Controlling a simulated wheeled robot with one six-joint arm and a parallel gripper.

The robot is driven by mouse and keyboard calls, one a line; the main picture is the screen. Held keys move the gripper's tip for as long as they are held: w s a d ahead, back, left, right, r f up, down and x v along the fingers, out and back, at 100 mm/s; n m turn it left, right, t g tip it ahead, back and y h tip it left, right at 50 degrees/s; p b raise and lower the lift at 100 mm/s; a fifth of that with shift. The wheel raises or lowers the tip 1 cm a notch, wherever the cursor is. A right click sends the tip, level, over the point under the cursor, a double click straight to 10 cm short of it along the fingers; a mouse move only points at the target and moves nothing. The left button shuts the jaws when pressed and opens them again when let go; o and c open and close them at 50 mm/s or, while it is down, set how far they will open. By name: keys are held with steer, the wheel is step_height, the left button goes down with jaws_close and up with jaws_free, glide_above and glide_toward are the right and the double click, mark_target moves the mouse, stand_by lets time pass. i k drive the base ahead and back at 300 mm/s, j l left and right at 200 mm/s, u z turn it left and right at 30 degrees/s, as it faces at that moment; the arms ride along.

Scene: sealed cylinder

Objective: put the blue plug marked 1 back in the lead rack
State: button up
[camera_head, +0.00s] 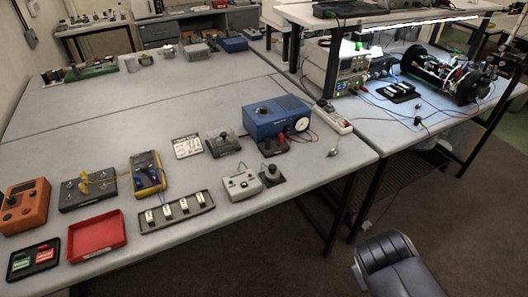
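A long grey rack (178,219) with several white tags in a row lies near the front edge of the bench; it looks like the lead rack. No blue plug marked 1 can be made out in this view; it is too small to tell or hidden. Yellow leads (100,181) cross a dark grey box (74,195) to the left of the rack, near a yellow-edged blue meter (147,173). My gripper is not in view.
A red tray (97,257) and a black tray (12,272) with green and red pieces lie at the front left, beside an orange instrument (24,205). A light grey box (241,186) and a blue unit (268,121) stand right of the rack. The bench's rear half is mostly clear.

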mark_target(137, 179)
steer(key=u, duration=1.5)
steer(key=i+j+z, duration=0.1)
steer(key=i+z, duration=0.15)
steer(key=i, duration=0.35)
steer(key=i+j+z, duration=0.2)
steer(key=i, duration=0.35)
